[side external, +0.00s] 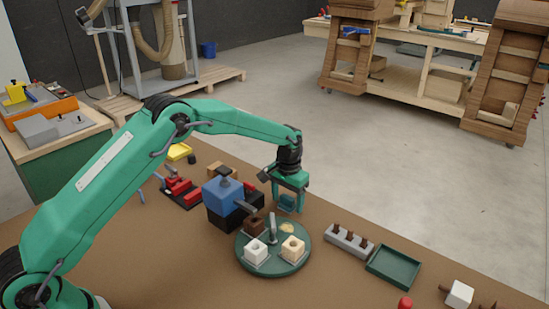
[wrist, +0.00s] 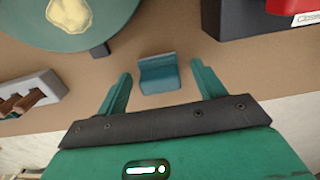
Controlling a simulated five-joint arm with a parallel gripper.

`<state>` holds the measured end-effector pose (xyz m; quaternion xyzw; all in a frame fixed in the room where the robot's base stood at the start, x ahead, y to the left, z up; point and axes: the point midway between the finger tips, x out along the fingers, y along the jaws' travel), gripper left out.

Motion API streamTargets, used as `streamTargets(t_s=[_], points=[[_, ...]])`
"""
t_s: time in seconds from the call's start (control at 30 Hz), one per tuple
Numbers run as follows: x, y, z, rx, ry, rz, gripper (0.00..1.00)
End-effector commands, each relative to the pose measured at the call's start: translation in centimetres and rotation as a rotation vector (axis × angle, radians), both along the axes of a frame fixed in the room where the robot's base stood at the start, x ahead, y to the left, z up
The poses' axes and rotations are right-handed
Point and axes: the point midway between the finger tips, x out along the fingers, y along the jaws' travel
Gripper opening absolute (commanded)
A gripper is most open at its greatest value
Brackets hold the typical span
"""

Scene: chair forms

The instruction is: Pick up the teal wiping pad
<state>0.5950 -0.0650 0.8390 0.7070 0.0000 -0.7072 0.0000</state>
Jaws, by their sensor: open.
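The teal wiping pad (wrist: 159,74) lies on the brown table top in the wrist view, a small block with a raised back part. My gripper (wrist: 162,82) is open, with one green finger on each side of the pad and a gap on both sides. In the side external view my gripper (side external: 288,205) points down behind the round green turntable, and the pad (side external: 287,201) shows partly between the fingers. I cannot tell how far the fingertips are above the table.
The round green turntable (side external: 272,268) carries several blocks with holes. A blue and black device (side external: 223,193) stands close left of my gripper. A grey rack (side external: 348,242) with brown pegs and a dark green tray (side external: 393,266) are to the right.

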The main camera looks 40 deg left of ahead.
Motion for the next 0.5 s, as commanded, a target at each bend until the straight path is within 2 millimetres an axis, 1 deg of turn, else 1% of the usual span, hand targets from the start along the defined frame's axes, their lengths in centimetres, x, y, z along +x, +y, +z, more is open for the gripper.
streamTargets(t_s=[0.07,0.17,0.3,0.33,0.5], points=[[0.0,0.0,0.02,0.0,0.0,0.0,0.69],[0.01,0.0,0.02,0.0,0.0,0.0,0.51],[0.01,0.0,0.02,0.0,0.0,0.0,0.24],[0.01,0.0,0.03,0.0,0.0,0.0,0.21],[0.01,0.0,0.04,0.0,-0.001,0.0,0.21]])
